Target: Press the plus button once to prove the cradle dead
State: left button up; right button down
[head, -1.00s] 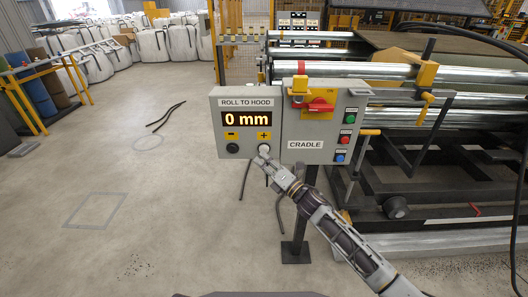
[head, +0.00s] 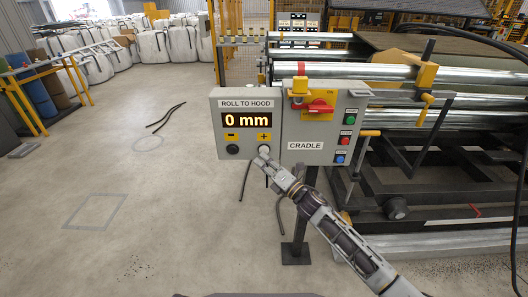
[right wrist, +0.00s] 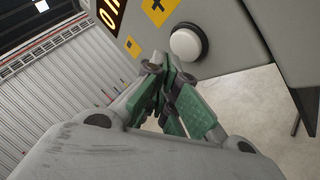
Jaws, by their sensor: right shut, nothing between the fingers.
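The grey control box carries a display (head: 247,120) reading "0 mm" under the label "ROLL TO HOOD". The plus button is a round white cap in a dark ring, clear in the right wrist view (right wrist: 186,42) below the yellow plus label (right wrist: 159,8). In the head view my right gripper (head: 267,156) is at this button and partly covers it. Its green-padded fingers (right wrist: 165,68) are shut and empty, with tips just beside the button's lower left edge in the wrist view. I cannot tell whether they touch it. My left gripper is out of view.
A black minus button (head: 232,149) sits left of the plus button. The adjoining CRADLE panel (head: 305,145) has a red rotary switch (head: 318,106) and green, red and blue buttons. The roller machine (head: 440,150) stands behind to the right. Open floor lies left.

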jog(key=shift+w+b, duration=0.3)
jog(key=shift+w, duration=0.6)
dwell(1.8)
jog(key=shift+s, duration=0.15)
jog(key=shift+s+p, duration=0.3)
jog(key=shift+s, duration=0.4)
jog(key=shift+s, duration=0.2)
jog(key=shift+s+p, duration=0.65)
jog(key=shift+s, duration=1.65)
